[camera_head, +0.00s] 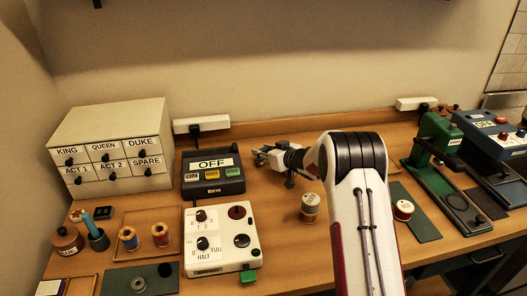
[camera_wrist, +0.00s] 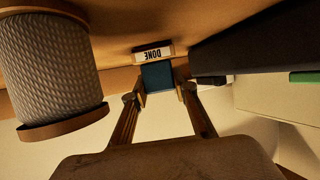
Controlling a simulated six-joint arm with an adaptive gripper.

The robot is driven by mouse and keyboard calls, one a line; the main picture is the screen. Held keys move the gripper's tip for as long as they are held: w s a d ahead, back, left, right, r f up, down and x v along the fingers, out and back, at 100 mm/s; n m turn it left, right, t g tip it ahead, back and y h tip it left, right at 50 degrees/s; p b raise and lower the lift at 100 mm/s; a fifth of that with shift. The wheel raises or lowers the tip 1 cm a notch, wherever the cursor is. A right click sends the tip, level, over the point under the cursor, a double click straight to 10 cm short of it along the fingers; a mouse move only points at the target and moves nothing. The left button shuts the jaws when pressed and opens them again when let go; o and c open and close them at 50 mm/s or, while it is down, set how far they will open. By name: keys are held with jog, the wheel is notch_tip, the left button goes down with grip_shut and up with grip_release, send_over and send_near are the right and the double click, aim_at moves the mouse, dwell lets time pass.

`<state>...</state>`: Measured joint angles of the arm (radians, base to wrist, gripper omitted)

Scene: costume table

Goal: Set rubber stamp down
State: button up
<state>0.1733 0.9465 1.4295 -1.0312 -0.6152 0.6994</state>
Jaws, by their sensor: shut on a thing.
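The rubber stamp (camera_wrist: 157,76) has a dark blue body and a white label reading DONE, upside down in the wrist view. My gripper (camera_wrist: 158,95) is shut on the stamp, with one finger on each side of the blue body. In the head view my gripper (camera_head: 262,157) is low over the back middle of the table, right of the dark OFF box. The stamp is too small to make out there. I cannot tell whether its base touches the wooden table (camera_head: 285,250).
The OFF box (camera_head: 213,174) and white knob panel (camera_head: 221,240) stand left of my arm. A thread spool (camera_head: 310,207) stands in front of my gripper. A large pale spool (camera_wrist: 50,75) is close beside it in the wrist view. A green press (camera_head: 437,150) stands right.

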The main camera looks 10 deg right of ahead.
jog(key=shift+f, duration=0.15)
jog(key=o, duration=1.1)
jog(key=shift+c, duration=0.2)
jog(key=shift+r, duration=0.2)
jog(key=shift+v, duration=3.75)
